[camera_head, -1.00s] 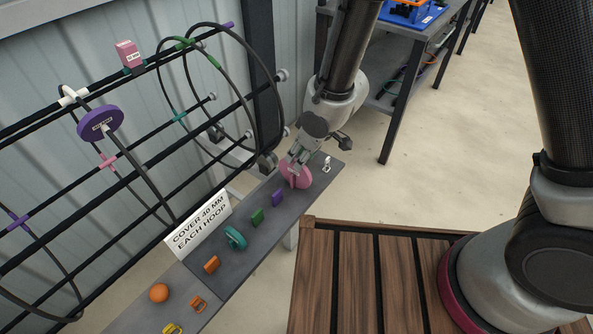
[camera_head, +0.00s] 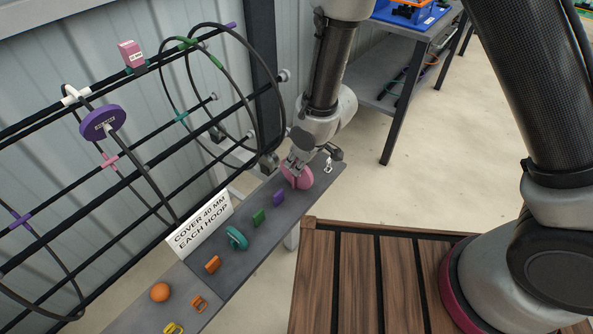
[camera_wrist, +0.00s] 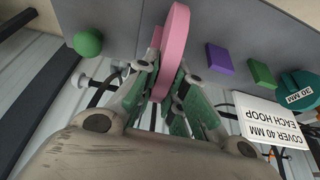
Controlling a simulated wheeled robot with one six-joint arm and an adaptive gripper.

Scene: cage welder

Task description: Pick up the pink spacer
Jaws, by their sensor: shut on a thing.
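The pink spacer (camera_head: 298,175) is a round pink disc at the far end of the narrow grey shelf (camera_head: 262,236). My gripper (camera_head: 295,168) reaches down over it from above. In the wrist view the pink spacer (camera_wrist: 174,40) stands on edge between the green-padded fingers of my gripper (camera_wrist: 168,95), which are shut on it. The disc's lower part is hidden by the fingers. I cannot tell whether it still touches the shelf.
Purple (camera_head: 278,197) and green (camera_head: 259,215) blocks, a teal wheel (camera_head: 236,238) and orange pieces (camera_head: 212,264) line the shelf. A sign (camera_head: 200,222) and a black wire cage with hoops (camera_head: 160,120) stand to the left. A small white piece (camera_head: 328,168) sits right of the disc.

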